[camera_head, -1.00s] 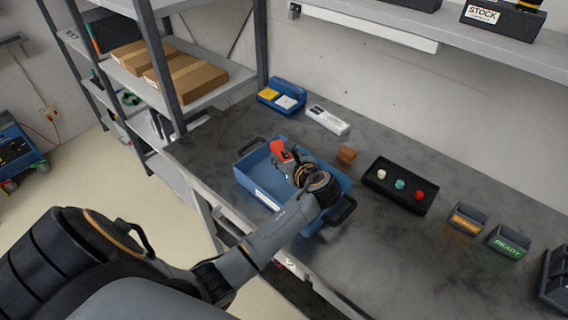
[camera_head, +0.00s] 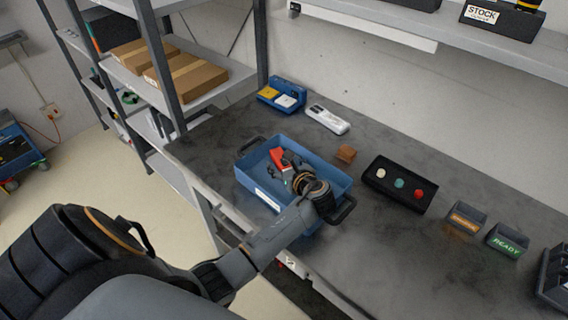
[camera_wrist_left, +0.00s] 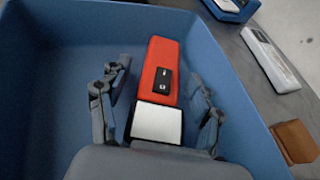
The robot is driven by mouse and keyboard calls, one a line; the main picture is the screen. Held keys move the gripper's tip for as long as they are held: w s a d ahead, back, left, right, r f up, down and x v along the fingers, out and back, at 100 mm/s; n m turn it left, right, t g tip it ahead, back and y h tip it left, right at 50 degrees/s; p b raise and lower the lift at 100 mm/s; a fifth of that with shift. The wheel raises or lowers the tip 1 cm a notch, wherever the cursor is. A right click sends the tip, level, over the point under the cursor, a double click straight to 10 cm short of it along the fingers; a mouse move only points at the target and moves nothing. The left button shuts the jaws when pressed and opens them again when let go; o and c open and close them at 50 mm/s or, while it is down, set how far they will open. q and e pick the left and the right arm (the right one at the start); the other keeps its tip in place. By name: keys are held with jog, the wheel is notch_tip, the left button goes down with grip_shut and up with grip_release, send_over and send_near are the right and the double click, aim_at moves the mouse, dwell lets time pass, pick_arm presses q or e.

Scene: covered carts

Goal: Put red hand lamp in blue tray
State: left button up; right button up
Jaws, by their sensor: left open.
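The red hand lamp (camera_head: 279,160) lies inside the blue tray (camera_head: 335,176) on the workbench. In the left wrist view the lamp (camera_wrist_left: 160,70) shows its red body, a dark switch panel and a white face, and the blue tray wall (camera_wrist_left: 225,75) rises beside it. My left gripper (camera_head: 290,168) is inside the tray, over the lamp. In the left wrist view its fingers (camera_wrist_left: 158,98) are open, one on each side of the lamp, with gaps between. My right gripper is not in view.
Behind the tray are a blue box with yellow and white items (camera_head: 282,95), a white device (camera_head: 327,119) and a brown block (camera_head: 346,153). A black button box (camera_head: 400,184) and small labelled bins (camera_head: 508,241) stand to the right. A shelf (camera_head: 180,75) stands at left.

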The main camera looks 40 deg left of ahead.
aim_at(286, 165)
pick_arm(q)
jog(key=shift+r, duration=0.15)
jog(key=v, duration=0.7)
jog(key=shift+s+d+b, duration=0.1)
jog(key=shift+d+b, duration=0.1)
jog(key=shift+b, duration=0.15)
